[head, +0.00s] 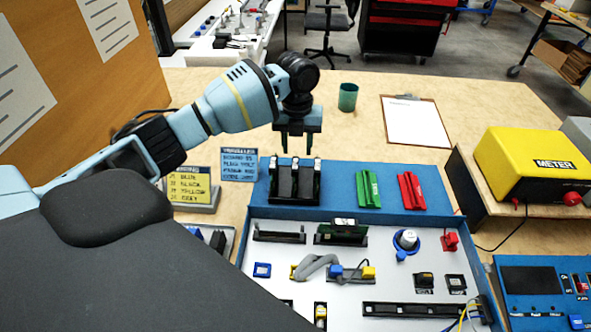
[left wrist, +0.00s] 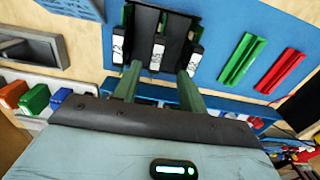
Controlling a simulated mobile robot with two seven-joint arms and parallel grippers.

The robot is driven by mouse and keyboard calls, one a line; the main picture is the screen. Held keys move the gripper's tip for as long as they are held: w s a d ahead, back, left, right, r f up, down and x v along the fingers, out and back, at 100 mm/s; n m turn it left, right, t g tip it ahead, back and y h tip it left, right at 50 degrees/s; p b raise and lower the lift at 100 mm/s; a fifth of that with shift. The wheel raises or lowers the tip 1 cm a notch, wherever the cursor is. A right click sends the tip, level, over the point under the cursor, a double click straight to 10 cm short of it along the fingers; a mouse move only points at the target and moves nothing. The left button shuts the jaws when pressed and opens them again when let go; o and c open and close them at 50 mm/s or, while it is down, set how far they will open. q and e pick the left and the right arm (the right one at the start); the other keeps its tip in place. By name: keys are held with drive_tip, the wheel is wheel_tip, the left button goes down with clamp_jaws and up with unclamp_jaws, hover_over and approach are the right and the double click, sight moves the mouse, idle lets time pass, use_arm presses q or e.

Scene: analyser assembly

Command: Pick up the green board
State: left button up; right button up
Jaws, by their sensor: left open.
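A black rack (head: 294,198) at the back left of the blue panel holds upright boards with white labels. In the left wrist view the rack (left wrist: 152,50) shows three labels and dark green board edges (left wrist: 127,20). Another dark green board (head: 342,235) stands in a black slot on the white panel. A flat green grooved piece (head: 368,189) lies right of the rack, also in the left wrist view (left wrist: 242,60). My left gripper (head: 298,147) is open and empty, pointing down above and just behind the rack. My right gripper is not in view.
A red grooved piece (head: 410,191) lies beside the green one. Two sign cards (head: 239,164) stand left of the rack. A green cup (head: 348,97) and a clipboard (head: 414,122) are behind. A yellow meter (head: 537,166) stands right. Bare table lies around the cup.

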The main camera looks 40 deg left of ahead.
sight(295, 163)
use_arm(q)
drive_tip(key=shift+s+a+f, duration=0.1)
drive_tip(key=shift+f, duration=1.85)
drive_tip(key=shift+a+f, duration=0.1)
drive_tip(key=shift+f, duration=1.8)
clamp_jaws()
